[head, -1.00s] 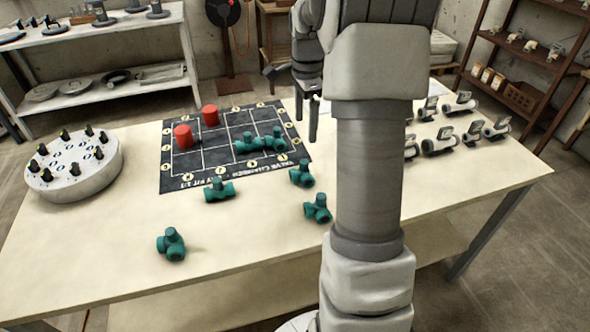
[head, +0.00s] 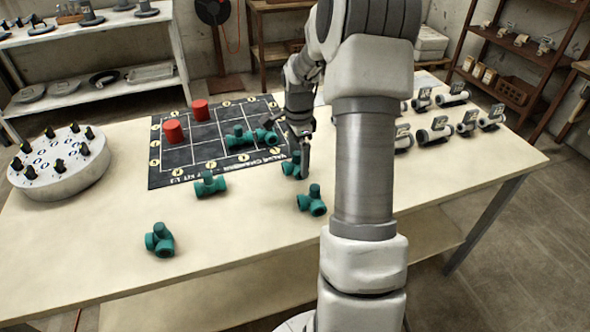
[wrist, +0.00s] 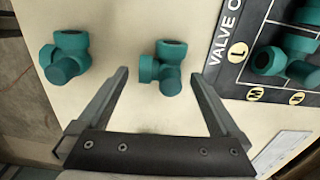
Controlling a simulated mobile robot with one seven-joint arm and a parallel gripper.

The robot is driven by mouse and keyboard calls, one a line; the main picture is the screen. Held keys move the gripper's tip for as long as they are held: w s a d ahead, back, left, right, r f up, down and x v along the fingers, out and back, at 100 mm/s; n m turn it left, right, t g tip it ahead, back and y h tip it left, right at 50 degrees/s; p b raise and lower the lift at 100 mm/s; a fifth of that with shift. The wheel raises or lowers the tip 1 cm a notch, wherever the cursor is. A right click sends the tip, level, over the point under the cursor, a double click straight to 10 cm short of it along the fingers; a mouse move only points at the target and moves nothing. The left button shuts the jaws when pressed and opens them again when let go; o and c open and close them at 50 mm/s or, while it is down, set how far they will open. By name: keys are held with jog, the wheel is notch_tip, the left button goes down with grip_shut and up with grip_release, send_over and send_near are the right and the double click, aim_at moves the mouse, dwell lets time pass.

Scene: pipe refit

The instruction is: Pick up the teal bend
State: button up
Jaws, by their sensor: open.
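Several teal pipe fittings lie on the table. One teal fitting (head: 289,166), partly hidden by my gripper (head: 303,152), lies just off the mat's near right corner. In the wrist view this fitting (wrist: 160,68) shows short stubs pointing different ways and sits ahead of and between my open fingers (wrist: 160,76), with no visible contact. A similar teal fitting (head: 312,201) lies nearer the front; it is left of the jaws in the wrist view (wrist: 65,58). Another (head: 159,240) is at front left. A tee-shaped one (head: 210,184) touches the mat's near edge. I cannot tell for sure which is the bend.
The black gridded mat (head: 172,178) holds two red cylinders (head: 173,131) and teal fittings (head: 239,136). A round grey base with black knobs (head: 60,185) stands at left. Grey valve-like parts (head: 434,136) stand at right. The front middle of the table is clear.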

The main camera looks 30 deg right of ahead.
notch_tip(320, 180, down, 2)
jog(key=shift+f, duration=0.25)
jog(key=c, duration=1.4)
jog(key=shift+r, duration=0.15)
